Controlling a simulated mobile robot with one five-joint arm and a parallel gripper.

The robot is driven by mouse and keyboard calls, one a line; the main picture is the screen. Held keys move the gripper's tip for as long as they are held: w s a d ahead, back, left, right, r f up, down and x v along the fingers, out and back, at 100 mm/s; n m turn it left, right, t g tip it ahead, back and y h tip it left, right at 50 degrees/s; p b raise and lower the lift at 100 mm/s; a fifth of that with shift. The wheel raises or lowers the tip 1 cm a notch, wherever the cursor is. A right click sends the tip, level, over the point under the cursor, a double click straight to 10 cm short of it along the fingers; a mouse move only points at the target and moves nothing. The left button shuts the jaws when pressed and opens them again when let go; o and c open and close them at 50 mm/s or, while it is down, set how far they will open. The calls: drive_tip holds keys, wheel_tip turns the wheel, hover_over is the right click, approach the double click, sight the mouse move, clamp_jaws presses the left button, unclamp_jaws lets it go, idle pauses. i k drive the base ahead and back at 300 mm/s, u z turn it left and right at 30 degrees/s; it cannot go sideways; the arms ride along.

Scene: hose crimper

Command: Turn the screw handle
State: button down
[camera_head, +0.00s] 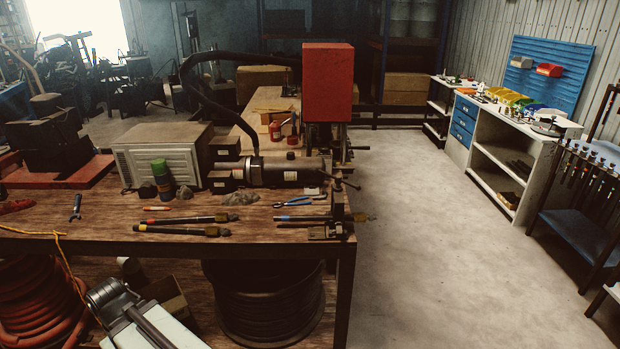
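The crimper's dark cylinder (285,174) lies level on the wooden workbench (105,236), with a black hose rising from it. At its right end, by the bench's right edge, stands a small dark clamp (337,208) with an upright screw. A thin crossbar at its top looks like the screw handle (347,182); it slants down to the right. Nothing of mine touches it. White and grey links of my arm (140,318) show at the lower left, in front of the bench and well away from the handle. I cannot make out gripper fingers.
Dark rods (185,230) and blue-handled pliers (292,201) lie on the bench near the clamp. A red box (328,83) stands above the cylinder. Hose coils fill the space under the bench. The concrete floor (430,250) to the right is clear, up to the white shelves (505,160).

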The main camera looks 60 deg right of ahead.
sight(338, 180)
drive_tip(key=u, duration=0.3)
drive_tip(key=i, duration=1)
drive_tip(key=z, duration=0.05)
